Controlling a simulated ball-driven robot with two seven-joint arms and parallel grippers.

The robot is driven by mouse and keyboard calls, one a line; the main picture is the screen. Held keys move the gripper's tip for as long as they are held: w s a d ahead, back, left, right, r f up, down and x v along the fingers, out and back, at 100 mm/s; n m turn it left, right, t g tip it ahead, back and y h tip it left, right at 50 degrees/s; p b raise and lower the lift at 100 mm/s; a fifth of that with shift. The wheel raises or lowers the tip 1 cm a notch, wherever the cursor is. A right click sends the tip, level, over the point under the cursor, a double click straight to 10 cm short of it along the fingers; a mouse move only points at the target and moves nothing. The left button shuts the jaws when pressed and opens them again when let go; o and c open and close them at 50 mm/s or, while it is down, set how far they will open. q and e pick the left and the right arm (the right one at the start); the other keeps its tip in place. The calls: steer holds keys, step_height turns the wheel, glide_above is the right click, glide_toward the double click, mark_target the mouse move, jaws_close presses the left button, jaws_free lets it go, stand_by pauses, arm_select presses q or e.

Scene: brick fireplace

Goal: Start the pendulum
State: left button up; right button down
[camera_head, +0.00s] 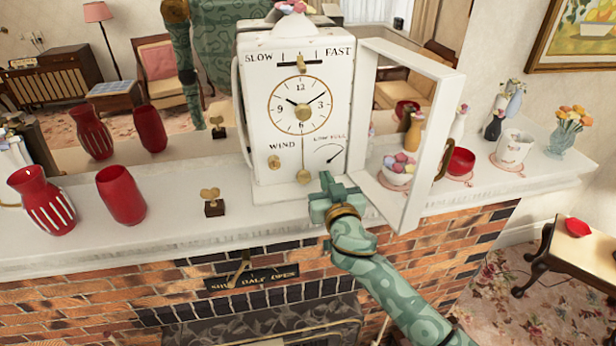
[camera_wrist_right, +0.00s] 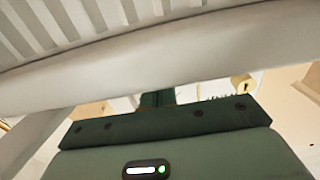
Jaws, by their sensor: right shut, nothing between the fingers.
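The white clock (camera_head: 262,130) stands upright on the mantel, its glazed front door (camera_head: 436,150) swung open to the right. The brass pendulum (camera_head: 303,177) hangs almost straight down from below the dial, its bob near the bottom of the clock face. My right gripper (camera_head: 328,196) is shut and empty, just right of and below the bob, close to the clock's lower right corner. A small gap seems to separate it from the bob. The right wrist view shows mostly pale surfaces and the dark green gripper body (camera_wrist_right: 165,122). My left gripper is not in view.
The mantel (camera_head: 165,235) is the narrow ledge in front. A striped red vase (camera_head: 38,200), a plain red vase (camera_head: 120,195) and a gold key on a dark stand (camera_head: 212,205) stand left. A mirror backs the mantel.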

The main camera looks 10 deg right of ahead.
steer(key=shift+a, duration=0.1)
steer(key=shift+a, duration=0.75)
